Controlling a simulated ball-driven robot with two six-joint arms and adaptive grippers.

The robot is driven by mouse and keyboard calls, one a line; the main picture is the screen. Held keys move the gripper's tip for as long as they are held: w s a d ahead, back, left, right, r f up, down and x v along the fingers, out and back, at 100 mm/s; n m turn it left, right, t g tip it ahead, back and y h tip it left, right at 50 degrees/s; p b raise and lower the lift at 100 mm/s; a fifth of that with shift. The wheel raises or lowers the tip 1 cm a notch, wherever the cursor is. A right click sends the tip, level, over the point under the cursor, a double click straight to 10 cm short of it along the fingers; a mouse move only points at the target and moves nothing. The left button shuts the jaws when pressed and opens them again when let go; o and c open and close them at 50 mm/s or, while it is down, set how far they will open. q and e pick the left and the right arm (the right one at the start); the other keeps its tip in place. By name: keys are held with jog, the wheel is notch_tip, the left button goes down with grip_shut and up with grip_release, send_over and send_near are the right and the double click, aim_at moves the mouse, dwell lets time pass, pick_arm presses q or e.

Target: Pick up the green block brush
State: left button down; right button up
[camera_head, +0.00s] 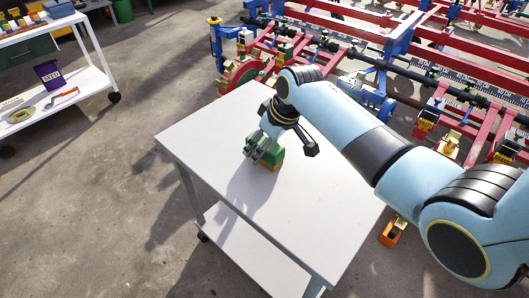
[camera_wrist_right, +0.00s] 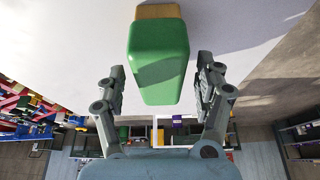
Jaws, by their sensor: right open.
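The green block brush (camera_head: 273,156) stands on the white tabletop (camera_head: 310,195), partly hidden by my right gripper. In the right wrist view the brush (camera_wrist_right: 158,62) shows a green block with a tan part (camera_wrist_right: 158,11) at the top of the picture. My right gripper (camera_head: 258,147) is at the brush. In the right wrist view my right gripper (camera_wrist_right: 161,70) is open, one finger on each side of the green block with a visible gap on both sides. My left gripper is not in view.
The rest of the tabletop is clear. Red and blue farm machinery (camera_head: 390,75) stands behind the table. A white shelf cart (camera_head: 88,78) at the left holds a purple seed bag (camera_head: 50,75) and tools. Open concrete floor lies between them.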

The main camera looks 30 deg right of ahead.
jog(key=shift+x, duration=1)
jog(key=shift+f, duration=0.15)
jog(key=c, duration=1.4)
